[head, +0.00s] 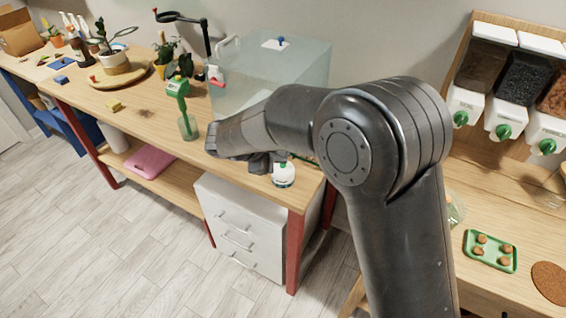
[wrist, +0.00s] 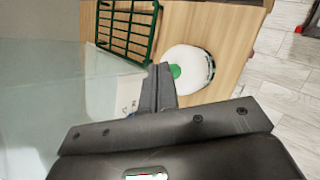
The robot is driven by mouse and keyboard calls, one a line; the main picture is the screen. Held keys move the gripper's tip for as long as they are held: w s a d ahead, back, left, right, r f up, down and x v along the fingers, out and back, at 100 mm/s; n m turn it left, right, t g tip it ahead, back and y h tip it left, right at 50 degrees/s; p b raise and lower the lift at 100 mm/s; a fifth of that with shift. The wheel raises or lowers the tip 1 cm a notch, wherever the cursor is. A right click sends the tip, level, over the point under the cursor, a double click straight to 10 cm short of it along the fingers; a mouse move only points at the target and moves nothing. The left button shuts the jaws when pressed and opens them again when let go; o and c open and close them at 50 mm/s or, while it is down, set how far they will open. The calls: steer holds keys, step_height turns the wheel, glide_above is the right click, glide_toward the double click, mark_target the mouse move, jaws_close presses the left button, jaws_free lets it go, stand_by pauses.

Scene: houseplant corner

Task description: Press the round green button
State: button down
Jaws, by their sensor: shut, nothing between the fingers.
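The round green button (wrist: 175,71) sits in the middle of a round white housing (wrist: 193,62) on the wooden bench top in the wrist view. In the head view the white housing (head: 284,176) stands near the bench's front edge, its top partly hidden by my gripper (head: 268,164). In the wrist view my gripper (wrist: 160,84) is shut and empty, with its fingertips just beside the button. The frames do not clearly show whether they touch it.
A clear glass tank (head: 300,65) stands behind the arm. A green wire rack (wrist: 127,25) lies near the button. A green-handled tool in a glass (head: 187,128) stands left of the gripper. A white drawer unit (head: 238,220) is under the bench.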

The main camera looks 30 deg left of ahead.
steer(key=shift+f, duration=0.1)
stand_by(0.3)
steer(key=shift+r, duration=0.7)
step_height(320, 180, up, 6)
stand_by(0.4)
stand_by(0.4)
